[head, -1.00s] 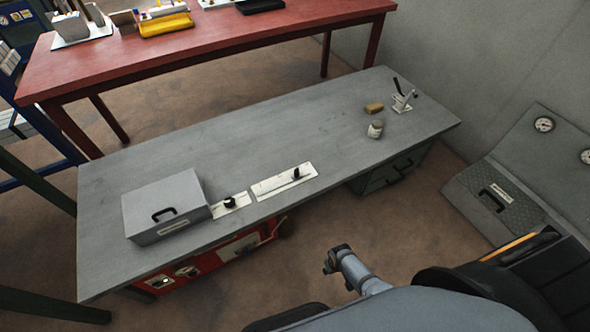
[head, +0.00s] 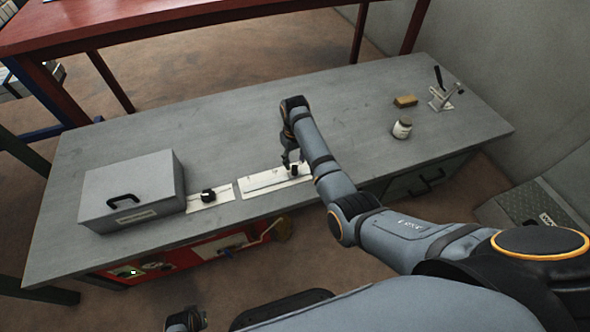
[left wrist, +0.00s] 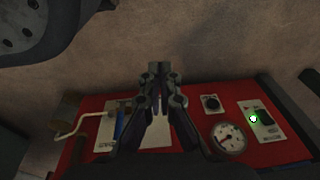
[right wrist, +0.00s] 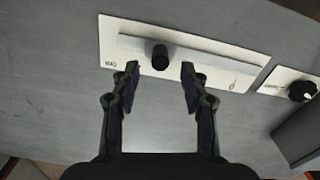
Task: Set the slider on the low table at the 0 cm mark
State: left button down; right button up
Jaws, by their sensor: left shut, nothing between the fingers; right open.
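The slider is a white plate (head: 262,182) with a black knob (head: 294,170), near the front edge of the grey low table (head: 225,130). The knob stands toward the plate's right end in the head view. In the right wrist view the plate (right wrist: 215,77) runs across the top, with the knob (right wrist: 160,57) left of its middle. Its scale marks are too small to read. My right gripper (right wrist: 160,68) is open, its fingertips on either side of the knob, not visibly touching it. My left gripper (left wrist: 160,70) is shut and empty, above a red panel.
A smaller plate with a black dial (head: 208,195) sits beside the slider, then a grey lidded box (head: 132,190). A jar (head: 402,128), a tan block (head: 405,101) and a lever device (head: 443,97) stand at the table's right. The red panel (left wrist: 190,110) carries a gauge.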

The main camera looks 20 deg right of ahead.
aim_at(295, 166)
notch_tip(295, 166, down, 4)
jog(key=shift+f+b, duration=0.1)
jog(key=shift+b, duration=0.45)
jog(key=shift+f, duration=0.35)
pick_arm(q)
jog(key=w+r, duration=0.1)
jog(key=d+r, duration=0.1)
jog(key=w+r, duration=0.1)
jog(key=r, duration=0.1)
jog(key=shift+w+d+r, duration=0.1)
jog(key=shift+w+d, duration=0.1)
jog(key=shift+w, duration=0.1)
pick_arm(e)
grip_shut()
